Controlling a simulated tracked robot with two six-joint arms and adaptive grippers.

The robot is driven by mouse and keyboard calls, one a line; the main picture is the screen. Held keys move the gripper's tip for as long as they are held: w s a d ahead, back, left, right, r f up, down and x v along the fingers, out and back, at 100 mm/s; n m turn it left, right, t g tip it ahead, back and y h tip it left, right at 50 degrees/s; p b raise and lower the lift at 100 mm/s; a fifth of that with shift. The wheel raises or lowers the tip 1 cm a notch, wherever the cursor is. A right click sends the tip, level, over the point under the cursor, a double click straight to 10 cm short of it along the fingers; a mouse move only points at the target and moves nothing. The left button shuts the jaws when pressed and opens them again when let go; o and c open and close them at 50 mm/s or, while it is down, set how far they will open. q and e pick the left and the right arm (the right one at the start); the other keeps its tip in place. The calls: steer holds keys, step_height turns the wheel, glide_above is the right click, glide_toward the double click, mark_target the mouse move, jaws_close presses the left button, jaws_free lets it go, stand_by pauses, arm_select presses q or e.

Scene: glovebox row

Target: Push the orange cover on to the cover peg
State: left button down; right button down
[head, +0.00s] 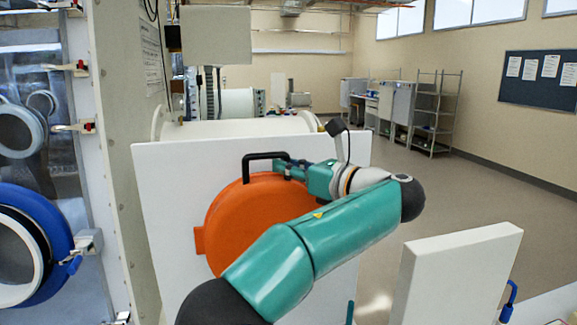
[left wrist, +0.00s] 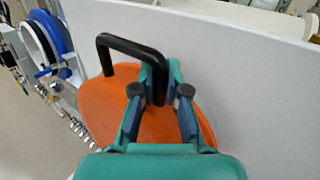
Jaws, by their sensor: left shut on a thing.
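The round orange cover (head: 240,225) stands upright, its face towards me, in front of a white panel (head: 165,190). It has a black handle (head: 262,156) at its top and a small orange tab at its left edge. My left gripper (head: 281,166) is shut on the right leg of the handle. The left wrist view shows the fingers (left wrist: 159,82) on both sides of that leg, with the cover (left wrist: 98,112) behind them. The cover peg is not visible. I cannot tell whether the cover touches the panel. My right gripper is not in view.
A glovebox wall with a blue port ring (head: 62,235) and clamps stands at the left. A white horizontal cylinder (head: 235,129) lies behind the panel. A white block-like panel (head: 455,275) stands at the lower right. Open floor lies beyond at the right.

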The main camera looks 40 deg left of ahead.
arm_select(q)
steer(key=shift+w+a+r+p, duration=0.1)
steer(key=shift+w+a+p, duration=0.2)
steer(key=shift+p, duration=0.3)
stand_by(0.6)
steer(key=c, duration=1.1)
jaws_free()
steer(key=shift+a, duration=0.15)
steer(key=shift+f, duration=0.2)
steer(key=d, duration=0.8)
steer(key=s+d, duration=0.1)
steer(key=d, duration=0.3)
steer(key=shift+s, duration=0.1)
